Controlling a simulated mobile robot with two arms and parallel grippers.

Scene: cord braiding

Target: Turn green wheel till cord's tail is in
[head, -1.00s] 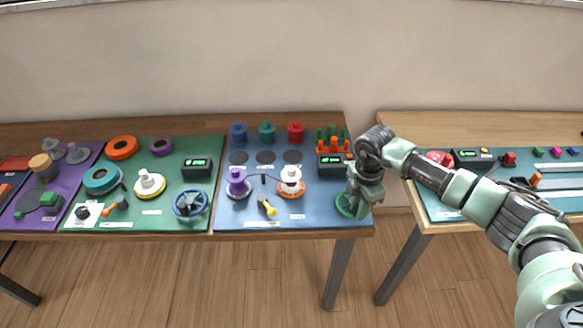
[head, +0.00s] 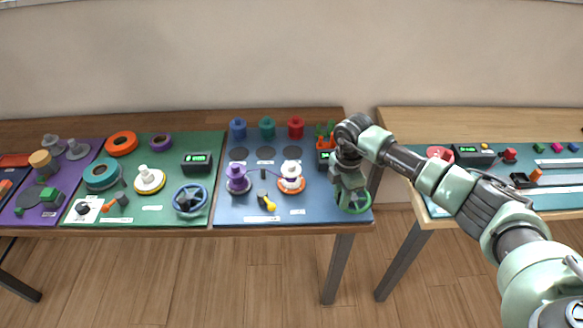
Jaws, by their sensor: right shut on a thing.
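The green wheel (head: 363,202) lies at the right front corner of the blue mat. My right gripper (head: 348,200) is over its left part, shut on the wheel; the fingertips are small and partly hidden. A thin dark cord (head: 265,170) runs between the purple spool (head: 238,180) and the white spool on an orange base (head: 291,178). The cord's tail is too small to make out. My left gripper is not in view.
A gap separates this table from the right one.

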